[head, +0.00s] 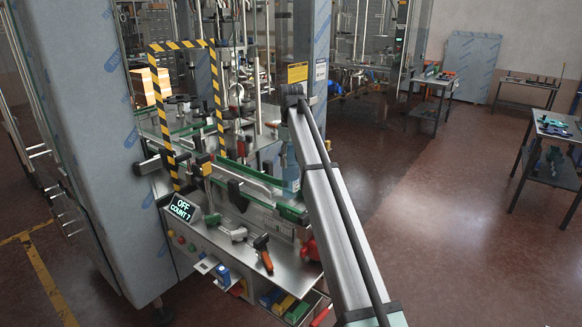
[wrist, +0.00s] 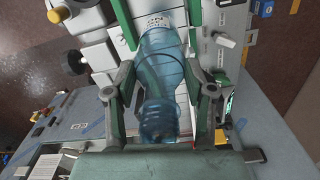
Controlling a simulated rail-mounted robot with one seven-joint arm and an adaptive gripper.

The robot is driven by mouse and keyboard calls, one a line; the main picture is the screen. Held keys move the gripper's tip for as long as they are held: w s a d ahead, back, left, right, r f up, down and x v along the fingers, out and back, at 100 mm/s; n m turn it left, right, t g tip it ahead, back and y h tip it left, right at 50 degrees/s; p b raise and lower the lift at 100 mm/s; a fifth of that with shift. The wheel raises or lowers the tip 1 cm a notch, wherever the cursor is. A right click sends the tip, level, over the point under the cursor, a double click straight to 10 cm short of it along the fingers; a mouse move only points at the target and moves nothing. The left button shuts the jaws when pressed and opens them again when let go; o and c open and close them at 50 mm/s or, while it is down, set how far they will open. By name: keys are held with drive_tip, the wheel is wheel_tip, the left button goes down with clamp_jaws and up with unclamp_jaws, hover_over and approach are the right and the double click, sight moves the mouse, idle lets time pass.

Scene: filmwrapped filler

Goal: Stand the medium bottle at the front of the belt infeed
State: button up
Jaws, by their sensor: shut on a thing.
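The medium bottle (wrist: 160,70) is translucent blue and fills the middle of the wrist view, with its narrower end towards my palm. My gripper (wrist: 160,92) is shut on it, one finger on each side. The bottle lies over the pale links of the belt infeed (wrist: 97,53), between green guide rails (wrist: 195,28). I cannot tell whether its base touches the belt. In the head view a pale blue part of the bottle (head: 291,172) shows beside my arm, near the belt's front end. My arm hides the gripper there.
A display (head: 183,209) reads OFF, COUNT 7. Hand tools, including an orange-handled one (head: 263,253), lie on the steel shelf below the belt. A yellow-black striped frame (head: 217,95) spans the belt further back. Open floor (head: 430,230) lies to the right.

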sight(291, 168)
drive_tip(key=shift+f+p, duration=0.45)
drive_tip(key=shift+f, duration=1.25)
drive_tip(key=shift+f, duration=0.1)
drive_tip(key=o, duration=1.2)
drive_tip(key=shift+o, duration=0.2)
wheel_tip(291, 168, up, 12)
drive_tip(key=b, duration=0.3)
drive_tip(key=shift+b, duration=0.35)
